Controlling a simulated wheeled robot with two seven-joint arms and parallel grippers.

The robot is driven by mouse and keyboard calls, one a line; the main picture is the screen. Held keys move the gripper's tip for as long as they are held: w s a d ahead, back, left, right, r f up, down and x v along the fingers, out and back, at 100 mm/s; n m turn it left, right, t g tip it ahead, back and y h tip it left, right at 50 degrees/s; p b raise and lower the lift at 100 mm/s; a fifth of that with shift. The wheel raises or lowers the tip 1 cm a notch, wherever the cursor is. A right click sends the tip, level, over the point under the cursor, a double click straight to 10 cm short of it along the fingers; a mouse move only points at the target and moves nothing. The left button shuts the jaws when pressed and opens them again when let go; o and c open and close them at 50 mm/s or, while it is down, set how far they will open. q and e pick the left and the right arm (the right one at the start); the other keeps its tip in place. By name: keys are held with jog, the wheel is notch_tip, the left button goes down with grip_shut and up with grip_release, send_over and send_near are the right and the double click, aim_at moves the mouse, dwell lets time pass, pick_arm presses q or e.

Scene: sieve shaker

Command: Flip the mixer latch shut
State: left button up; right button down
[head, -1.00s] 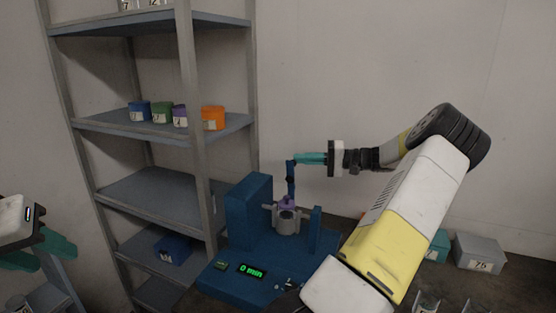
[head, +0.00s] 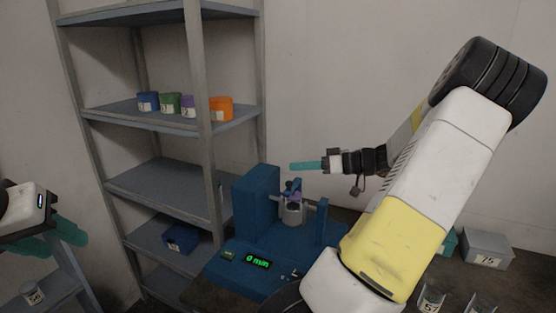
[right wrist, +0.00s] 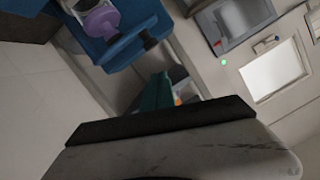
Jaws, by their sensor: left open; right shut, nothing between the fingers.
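The blue mixer (head: 252,215) stands on the table with a grey jar (head: 291,214) clamped in its middle. The jar's purple lid (head: 294,197) shows; it also shows in the right wrist view (right wrist: 101,21). The blue latch (head: 293,184) lies low over the lid, its far parts partly hidden; I cannot tell whether it is fully seated. My right gripper (head: 296,166) is shut and empty, just above and behind the latch, apart from it in the head view. Its teal fingers show in the right wrist view (right wrist: 157,93). My left gripper (head: 62,238) is open and empty at the left edge.
A grey shelf rack (head: 150,189) stands left of the mixer, with small coloured containers and an orange one (head: 221,108). A grey box (head: 486,248) and glass jars (head: 432,300) stand at the right. The mixer display (head: 257,262) reads 0 min.

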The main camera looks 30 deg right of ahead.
jog(key=shift+s+a+f, duration=0.45)
jog(key=shift+a+f, duration=0.1)
jog(key=shift+f, duration=0.25)
jog(key=shift+s+a+f, duration=0.4)
jog(key=shift+a+f, duration=0.1)
jog(key=shift+f, duration=0.3)
jog(key=shift+s+f, duration=0.1)
jog(key=shift+f, duration=0.05)
